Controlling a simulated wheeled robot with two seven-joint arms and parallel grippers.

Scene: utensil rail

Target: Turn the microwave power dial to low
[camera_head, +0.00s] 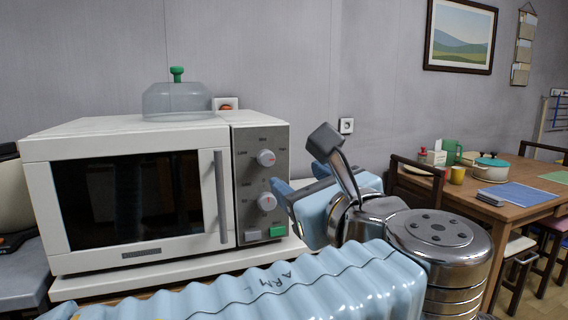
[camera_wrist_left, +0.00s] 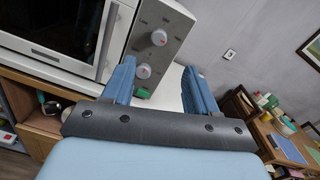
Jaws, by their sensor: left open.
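The white microwave (camera_head: 130,137) has a grey control panel with two round pale dials. The upper dial (camera_head: 265,157) has small markings around it that look like Low and Med; it also shows in the left wrist view (camera_wrist_left: 159,37). The lower dial (camera_head: 267,201) has a red mark pointing roughly up and shows in the left wrist view (camera_wrist_left: 143,71). My left gripper (camera_head: 284,190) is open and empty, just in front of the panel at about the lower dial's height. In the left wrist view, its blue fingers (camera_wrist_left: 158,70) stand either side of the lower dial, with contact unclear. My right gripper is out of view.
The microwave door handle (camera_head: 221,196) stands out left of the panel. A green button (camera_head: 278,231) lies below the dials. A clear dome with a green knob (camera_head: 178,99) sits on top. A dining table (camera_head: 518,200) stands at the right.

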